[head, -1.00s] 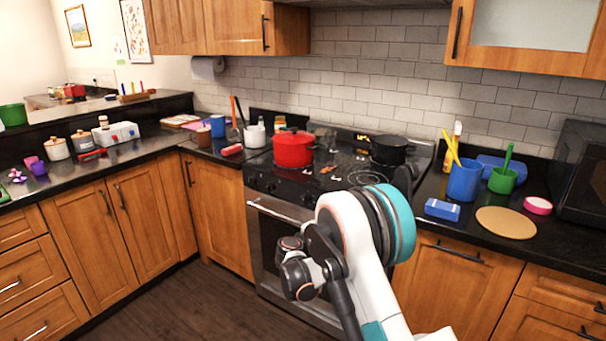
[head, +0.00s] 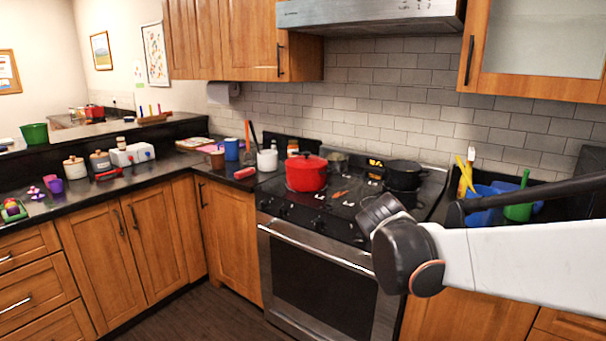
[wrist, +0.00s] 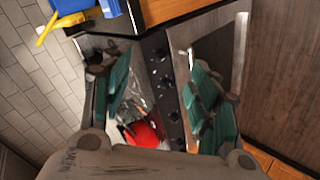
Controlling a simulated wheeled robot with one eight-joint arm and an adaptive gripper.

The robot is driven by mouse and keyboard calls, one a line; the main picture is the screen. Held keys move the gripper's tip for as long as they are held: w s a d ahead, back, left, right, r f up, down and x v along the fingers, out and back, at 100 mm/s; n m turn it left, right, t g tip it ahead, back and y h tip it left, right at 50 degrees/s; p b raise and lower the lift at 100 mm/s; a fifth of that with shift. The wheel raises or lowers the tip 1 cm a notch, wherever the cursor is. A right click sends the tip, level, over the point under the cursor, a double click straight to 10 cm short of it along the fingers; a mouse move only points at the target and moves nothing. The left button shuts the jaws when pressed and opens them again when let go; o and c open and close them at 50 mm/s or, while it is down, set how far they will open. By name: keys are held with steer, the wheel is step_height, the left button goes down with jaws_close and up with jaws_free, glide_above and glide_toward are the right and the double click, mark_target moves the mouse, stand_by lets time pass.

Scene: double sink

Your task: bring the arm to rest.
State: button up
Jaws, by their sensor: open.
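My gripper shows in the wrist view (wrist: 165,95) with its two teal-padded fingers spread apart and nothing between them. Beyond the fingers lie the stove and the floor, seen at a tilt. In the head view my white arm reaches in from the right edge, in front of the stove and the right counter. The gripper fingers cannot be made out in the head view.
The stove (head: 335,200) carries a red pot (head: 306,173) and a black pot (head: 403,175). A blue cup (head: 482,204) and a green cup (head: 518,212) stand on the right counter, partly behind my arm. Jars and small items line the left counter. The floor in front is clear.

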steer(key=s+a+f+m+y, duration=0.1)
steer(key=s+m, duration=0.1)
steer(key=s, duration=0.7)
steer(key=s+a+f+m+y, duration=0.1)
steer(key=s+m+y, duration=0.1)
steer(key=s, duration=0.7)
steer(key=s+a+f+m+g+y, duration=0.1)
steer(key=s+y, duration=0.1)
steer(key=s, duration=0.7)
steer(key=shift+s+a+f+m, duration=0.25)
steer(key=shift+m, duration=0.15)
